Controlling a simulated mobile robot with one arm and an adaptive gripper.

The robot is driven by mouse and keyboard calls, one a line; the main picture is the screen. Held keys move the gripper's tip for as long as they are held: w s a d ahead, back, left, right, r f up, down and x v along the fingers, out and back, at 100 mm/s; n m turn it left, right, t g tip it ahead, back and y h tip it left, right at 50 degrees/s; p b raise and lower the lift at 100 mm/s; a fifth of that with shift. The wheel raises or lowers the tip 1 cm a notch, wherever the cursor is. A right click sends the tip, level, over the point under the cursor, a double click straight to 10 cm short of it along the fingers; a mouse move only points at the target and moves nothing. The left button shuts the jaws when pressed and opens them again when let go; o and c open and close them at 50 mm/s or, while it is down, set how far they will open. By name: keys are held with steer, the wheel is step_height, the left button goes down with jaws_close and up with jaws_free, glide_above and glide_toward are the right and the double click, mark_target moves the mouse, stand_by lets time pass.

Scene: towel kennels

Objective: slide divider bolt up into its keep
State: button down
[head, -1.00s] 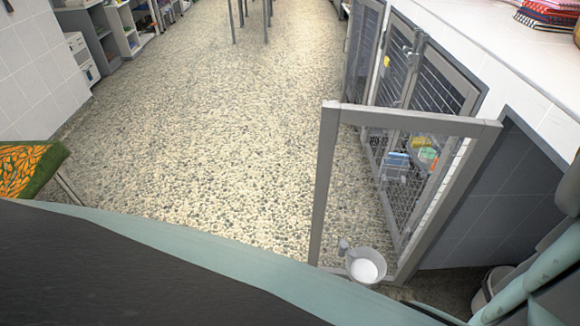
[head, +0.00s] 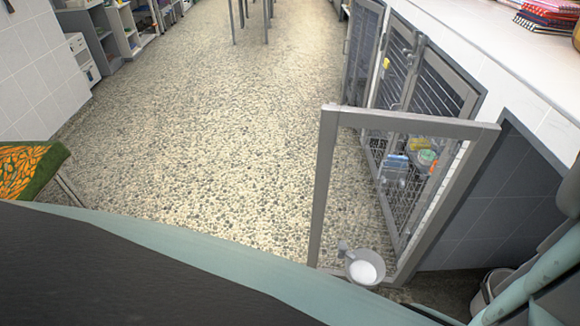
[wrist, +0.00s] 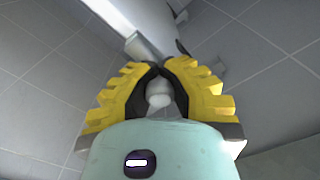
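In the wrist view my gripper (wrist: 160,72) has its two yellow, black-padded fingers closed around a small pale rounded knob (wrist: 158,100), which looks like the bolt's knob. The fingertips nearly meet just above it in the picture. A grey bracket-like piece (wrist: 146,46) lies beyond the fingertips, at the end of a bright strip (wrist: 108,14); I cannot tell whether it is the keep. The bolt's rod is hidden by the fingers. The gripper and bolt do not show in the head view.
An open grey door frame (head: 327,190) stands out from the kennels, with a bowl (head: 364,268) at its lower edge. Mesh kennel doors (head: 435,85) line the right under a white counter (head: 490,40). An orange-green cloth (head: 30,168) is at left. The speckled floor is clear.

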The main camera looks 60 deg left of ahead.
step_height(320, 180, up, 3)
steer(key=shift+r+p, duration=0.15)
steer(key=shift+p, duration=1.05)
steer(key=shift+d, duration=0.1)
steer(key=shift+r, duration=0.1)
steer(key=c, duration=1.3)
jaws_free()
steer(key=shift+s+a, duration=0.15)
steer(key=shift+a, duration=0.05)
steer(key=o, duration=0.5)
steer(key=shift+f, duration=0.2)
steer(key=v, duration=1.2)
